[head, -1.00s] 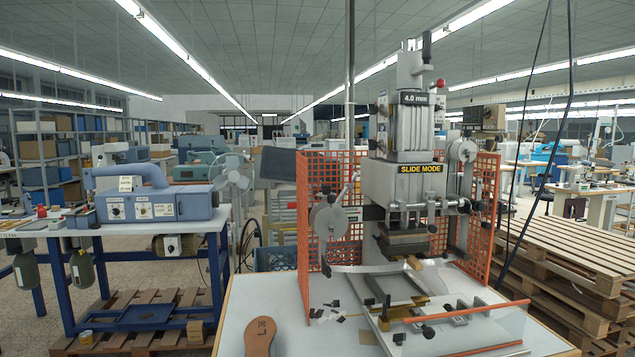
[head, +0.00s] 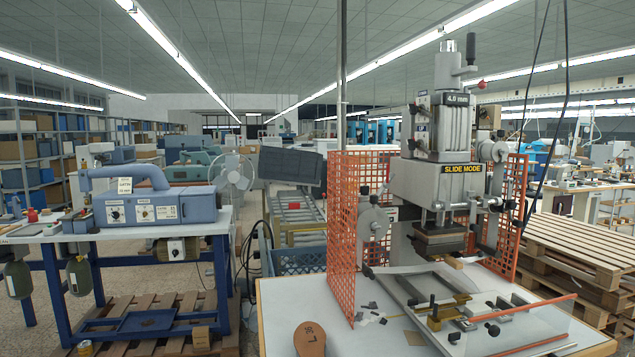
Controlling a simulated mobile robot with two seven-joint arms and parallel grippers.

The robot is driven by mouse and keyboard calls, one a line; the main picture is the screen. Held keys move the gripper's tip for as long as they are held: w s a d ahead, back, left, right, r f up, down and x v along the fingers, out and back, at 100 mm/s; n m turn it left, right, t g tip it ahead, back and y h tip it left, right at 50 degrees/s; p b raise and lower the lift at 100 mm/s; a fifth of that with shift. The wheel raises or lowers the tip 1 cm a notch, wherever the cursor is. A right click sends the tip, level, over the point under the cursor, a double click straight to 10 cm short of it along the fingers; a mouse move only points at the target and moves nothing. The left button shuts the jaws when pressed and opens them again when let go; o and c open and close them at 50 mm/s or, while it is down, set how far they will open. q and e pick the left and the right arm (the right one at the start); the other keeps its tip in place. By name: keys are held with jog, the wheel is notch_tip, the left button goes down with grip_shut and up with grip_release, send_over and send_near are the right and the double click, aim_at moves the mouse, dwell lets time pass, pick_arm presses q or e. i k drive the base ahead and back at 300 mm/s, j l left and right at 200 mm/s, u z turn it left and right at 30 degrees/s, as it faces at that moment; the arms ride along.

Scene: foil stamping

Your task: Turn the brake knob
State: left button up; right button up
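A grey foil stamping press (head: 440,150) marked "SLIDE MODE" stands on a white-topped table (head: 285,300) at the right. Round knobs and wheels show on it, among them a grey disc (head: 373,222) on its left side and a red ball knob (head: 482,85) near its top. A blue machine (head: 150,205) on a bench at the left has dark round knobs (head: 116,214) with small labels on its front. I cannot tell which knob is the brake knob. Neither of my grippers is in view.
Orange mesh guards (head: 357,235) flank the press. A brown sole-shaped piece (head: 310,340) lies at the table's front. Wooden pallets (head: 580,265) are stacked at the right. A blue crate (head: 298,261) stands behind the table. Floor shows between the bench and the table.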

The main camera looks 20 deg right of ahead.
aim_at(364, 189)
jog(key=i+j+u, duration=0.6)
jog(key=j, duration=0.15)
jog(key=i+j+z, duration=0.1)
jog(key=i+z, duration=0.25)
jog(key=i, duration=0.15)
jog(key=i+j+z, duration=0.25)
jog(key=i+z, duration=0.75)
jog(key=z, duration=0.15)
jog(key=i+j+z, duration=0.2)
jog(key=z, duration=0.2)
jog(key=i+z, duration=0.15)
jog(key=z, duration=0.3)
jog(key=i+j+z, duration=0.15)
jog(key=z, duration=0.3)
jog(key=i+j+z, duration=0.15)
jog(key=z, duration=0.3)
jog(key=i+j+z, duration=0.1)
jog(key=z, duration=0.3)
jog(key=i+j+z, duration=0.1)
jog(key=z, duration=0.35)
jog(key=i+j+z, duration=0.15)
jog(key=z, duration=0.25)
